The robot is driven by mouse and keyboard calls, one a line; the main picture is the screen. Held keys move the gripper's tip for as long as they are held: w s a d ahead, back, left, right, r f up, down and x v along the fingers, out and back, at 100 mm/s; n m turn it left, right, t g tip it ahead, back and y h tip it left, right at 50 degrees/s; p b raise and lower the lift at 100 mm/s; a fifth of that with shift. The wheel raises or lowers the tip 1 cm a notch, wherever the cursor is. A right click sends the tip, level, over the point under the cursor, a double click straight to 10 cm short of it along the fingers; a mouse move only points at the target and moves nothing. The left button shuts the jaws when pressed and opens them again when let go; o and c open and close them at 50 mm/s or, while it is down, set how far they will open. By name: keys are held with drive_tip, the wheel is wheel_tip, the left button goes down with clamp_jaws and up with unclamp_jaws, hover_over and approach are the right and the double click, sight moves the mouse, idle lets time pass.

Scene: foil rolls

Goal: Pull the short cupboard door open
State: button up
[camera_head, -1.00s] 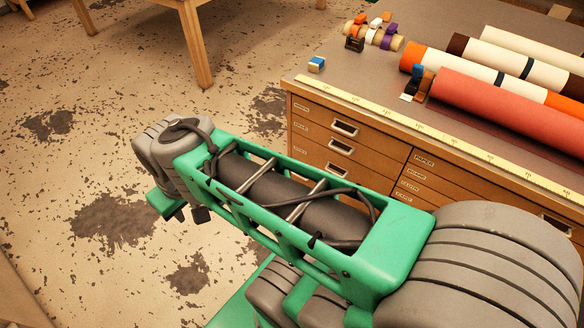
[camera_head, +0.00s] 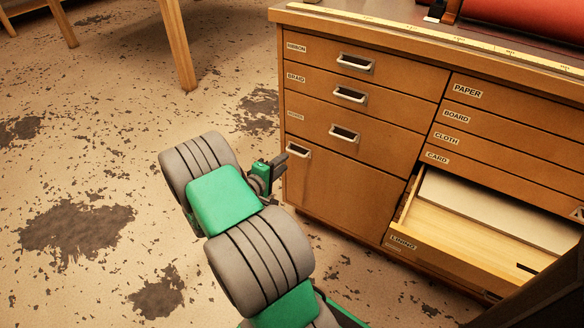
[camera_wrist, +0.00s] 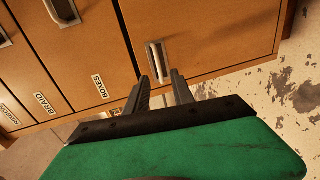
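The short cupboard door (camera_head: 335,188) is a plain brown panel below the three left drawers, and it looks shut. Its pale handle (camera_head: 298,150) is at the door's upper left. My gripper (camera_head: 281,163) is just left of the door, near handle height. In the wrist view, the door (camera_wrist: 215,38) fills the upper right. The handle (camera_wrist: 157,58) lines up with the gap between my two dark fingers (camera_wrist: 162,82). The fingers are apart with nothing gripped. I cannot tell whether they touch the handle.
A lower right drawer (camera_head: 402,241) labelled LINING stands open, with a pale board inside. Shut drawers (camera_head: 350,95) are above the door. A ruler strip (camera_head: 440,35) edges the top. Wooden legs (camera_head: 178,45) stand at the back. Floor (camera_head: 110,180) left is clear.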

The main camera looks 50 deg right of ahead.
sight(293, 155)
drive_tip(key=b+x, duration=0.2)
drive_tip(key=x, duration=0.5)
drive_tip(key=shift+a, duration=0.1)
clamp_jaws()
idle(1.1)
